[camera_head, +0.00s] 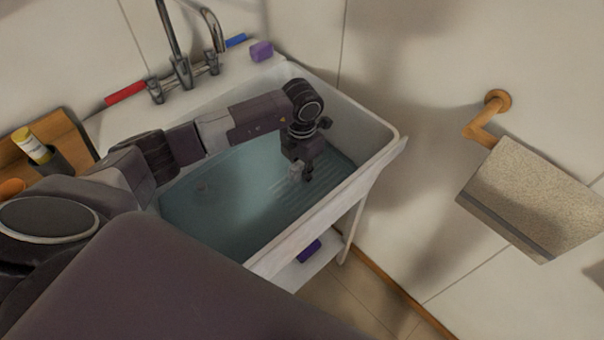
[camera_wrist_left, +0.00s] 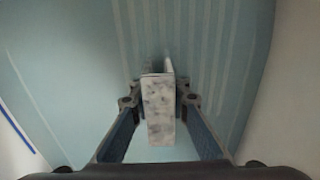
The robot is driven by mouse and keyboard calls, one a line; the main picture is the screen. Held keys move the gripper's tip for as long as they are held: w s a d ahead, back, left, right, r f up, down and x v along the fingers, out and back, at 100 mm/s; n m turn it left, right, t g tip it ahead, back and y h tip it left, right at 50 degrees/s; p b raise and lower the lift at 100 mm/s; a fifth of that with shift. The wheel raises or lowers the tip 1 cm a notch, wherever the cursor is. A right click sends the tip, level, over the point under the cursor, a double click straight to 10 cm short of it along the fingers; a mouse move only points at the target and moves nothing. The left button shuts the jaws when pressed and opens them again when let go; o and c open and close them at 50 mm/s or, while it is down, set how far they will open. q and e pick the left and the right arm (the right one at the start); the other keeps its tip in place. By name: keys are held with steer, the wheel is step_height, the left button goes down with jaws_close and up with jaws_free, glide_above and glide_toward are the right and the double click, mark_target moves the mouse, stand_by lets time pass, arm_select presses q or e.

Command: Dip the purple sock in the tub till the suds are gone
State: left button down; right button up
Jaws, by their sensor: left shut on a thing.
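The white tub (camera_head: 385,133) holds bluish water (camera_head: 235,205) over a ribbed floor. My left gripper (camera_head: 304,172) reaches down into the tub's right part. It is shut on a pale, grey-mottled piece (camera_head: 295,171). In the left wrist view this piece (camera_wrist_left: 160,112) is a narrow upright slab between the fingers (camera_wrist_left: 158,100). No purple shows on it; I cannot tell whether it is the sock under suds. I cannot tell how far it is under the water. My right gripper is not in view.
Taps (camera_head: 182,75) and a purple block (camera_head: 261,51) are on the tub's back ledge. Another purple thing (camera_head: 308,251) lies on the shelf below. A wooden rack with a yellow-labelled bottle (camera_head: 32,146) stands at left. A speckled panel (camera_head: 530,195) hangs on the right wall.

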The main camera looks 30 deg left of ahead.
arm_select(q)
steer(key=shift+w, duration=0.2)
steer(key=shift+w+d, duration=0.15)
steer(key=shift+w, duration=0.05)
steer(key=shift+s, duration=0.4)
steer(key=shift+w+b, duration=0.4)
stand_by(0.4)
steer(key=shift+r+p, duration=3.35)
steer(key=shift+r, duration=1.5)
step_height(320, 180, up, 13)
steer(key=p, duration=0.8)
steer(key=shift+r, duration=0.2)
